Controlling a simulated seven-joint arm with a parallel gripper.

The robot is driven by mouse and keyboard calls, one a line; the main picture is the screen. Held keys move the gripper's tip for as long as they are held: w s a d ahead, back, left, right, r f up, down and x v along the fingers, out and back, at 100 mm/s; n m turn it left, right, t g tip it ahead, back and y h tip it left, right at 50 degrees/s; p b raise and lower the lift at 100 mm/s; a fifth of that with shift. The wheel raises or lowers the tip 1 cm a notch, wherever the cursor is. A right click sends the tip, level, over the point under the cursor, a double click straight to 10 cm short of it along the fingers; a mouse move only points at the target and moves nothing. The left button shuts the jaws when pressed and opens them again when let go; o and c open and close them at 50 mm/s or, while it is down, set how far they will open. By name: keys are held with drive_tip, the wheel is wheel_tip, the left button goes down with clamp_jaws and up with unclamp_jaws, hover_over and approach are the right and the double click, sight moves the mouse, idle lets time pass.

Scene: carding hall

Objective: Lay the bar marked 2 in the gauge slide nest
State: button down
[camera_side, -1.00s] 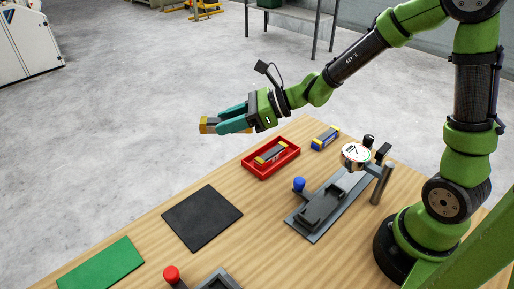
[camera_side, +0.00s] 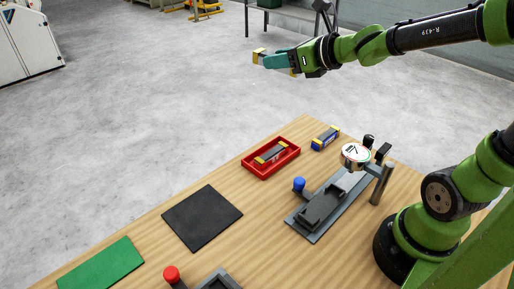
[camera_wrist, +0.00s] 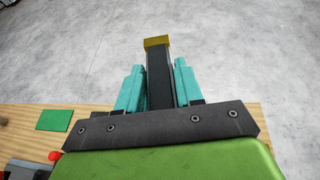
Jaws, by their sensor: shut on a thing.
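My gripper (camera_side: 272,60) is shut on a dark bar with yellow ends (camera_wrist: 158,78), high above the far side of the table. In the wrist view the bar lies between the teal fingers and sticks out past their tips. No mark on it can be read. The gauge slide (camera_side: 314,222) is a grey plate on the table with a dark nest (camera_side: 321,208), a blue knob (camera_side: 299,184) and a dial gauge (camera_side: 355,153). The nest looks empty. My gripper is well apart from it.
A red tray (camera_side: 262,174) holds another bar (camera_side: 270,153). A black mat (camera_side: 202,218) and a green mat (camera_side: 101,264) are clear. A red knob (camera_side: 171,273) stands on a fixture at the front edge.

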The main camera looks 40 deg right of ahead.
drive_tip(key=shift+s+f+m+h, duration=0.6)
drive_tip(key=shift+s+f, duration=0.1)
drive_tip(key=shift+s, duration=0.15)
drive_tip(key=shift+s+f, duration=0.2)
drive_tip(key=shift+s, duration=0.05)
drive_tip(key=shift+d, duration=0.15)
drive_tip(key=shift+a+f, duration=0.2)
drive_tip(key=shift+f, duration=0.15)
drive_tip(key=w+a+f+n+y, duration=0.3)
drive_tip(key=a+f, duration=0.3)
drive_tip(key=n+g+y, duration=1)
drive_tip(key=n+g, duration=0.4)
drive_tip(key=n, duration=0.1)
hover_over(214, 223)
wheel_tip(214, 223, down, 11)
wheel_tip(214, 223, down, 10)
drive_tip(key=shift+r, duration=0.25)
